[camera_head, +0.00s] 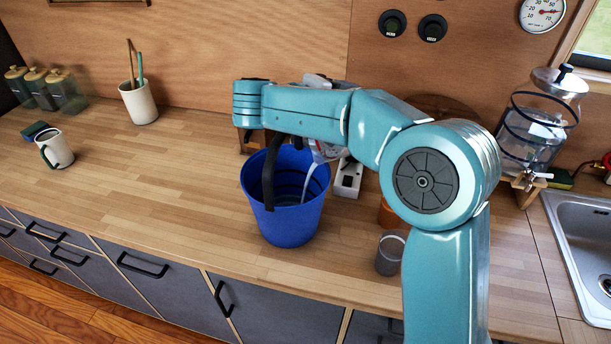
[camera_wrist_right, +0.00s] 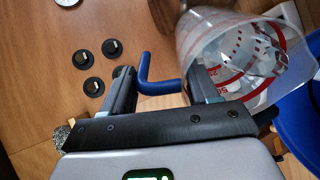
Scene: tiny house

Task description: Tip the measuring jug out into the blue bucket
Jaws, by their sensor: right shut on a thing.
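The clear measuring jug (camera_wrist_right: 235,55), with red markings, is tilted in the wrist view. My right gripper (camera_wrist_right: 162,88) is shut on the jug's blue handle (camera_wrist_right: 158,87). In the head view, my right arm hides most of the jug (camera_head: 329,151), which is above the bucket's right rim. A pale stream (camera_head: 309,181) runs down from it into the bucket. My left gripper is not in view.
A grey cup (camera_head: 389,254) stands right of the bucket, and a white socket block (camera_head: 347,178) is behind it. A glass dispenser (camera_head: 537,125) and sink (camera_head: 590,240) are at the right. The counter left of the bucket is clear up to a white mug (camera_head: 57,150).

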